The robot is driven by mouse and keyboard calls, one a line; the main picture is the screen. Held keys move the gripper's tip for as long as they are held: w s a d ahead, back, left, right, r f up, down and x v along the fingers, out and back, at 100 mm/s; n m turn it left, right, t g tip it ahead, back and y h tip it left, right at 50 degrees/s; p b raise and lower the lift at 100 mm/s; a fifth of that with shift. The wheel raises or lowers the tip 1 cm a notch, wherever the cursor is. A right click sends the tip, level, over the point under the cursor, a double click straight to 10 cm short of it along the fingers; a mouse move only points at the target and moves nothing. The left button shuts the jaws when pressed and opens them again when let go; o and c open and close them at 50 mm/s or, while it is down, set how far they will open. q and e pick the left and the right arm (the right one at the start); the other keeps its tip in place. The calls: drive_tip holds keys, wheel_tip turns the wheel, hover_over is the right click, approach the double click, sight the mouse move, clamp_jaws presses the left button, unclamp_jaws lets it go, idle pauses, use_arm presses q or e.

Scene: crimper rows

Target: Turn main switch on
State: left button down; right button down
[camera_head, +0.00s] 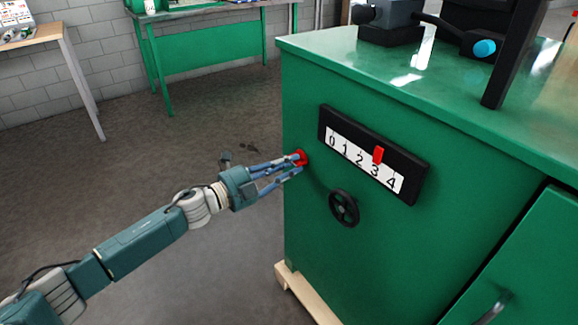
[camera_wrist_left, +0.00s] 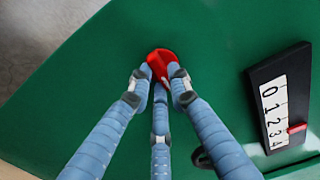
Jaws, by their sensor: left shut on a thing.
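The main switch is a red knob (camera_head: 301,158) on the side of the green machine cabinet (camera_head: 400,235). It also shows in the left wrist view (camera_wrist_left: 160,62), with a small white mark on it. My left gripper (camera_head: 292,165) has its blue fingers closed around the knob; in the left wrist view the fingertips (camera_wrist_left: 160,82) touch it from both sides and below. The fingers hide part of the knob. My right gripper is not in view.
A black scale panel (camera_head: 409,158) numbered 0 to 4, with a red pointer (camera_head: 378,155) near 3, is right of the knob. A black handwheel (camera_head: 344,208) sits below it. Green and wooden tables stand behind. The floor at left is open.

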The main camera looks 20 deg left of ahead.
use_arm(q)
drive_tip(key=shift+s+d+f, duration=0.1)
drive_tip(key=c, duration=1.6)
unclamp_jaws()
drive_tip(key=v, duration=1.2)
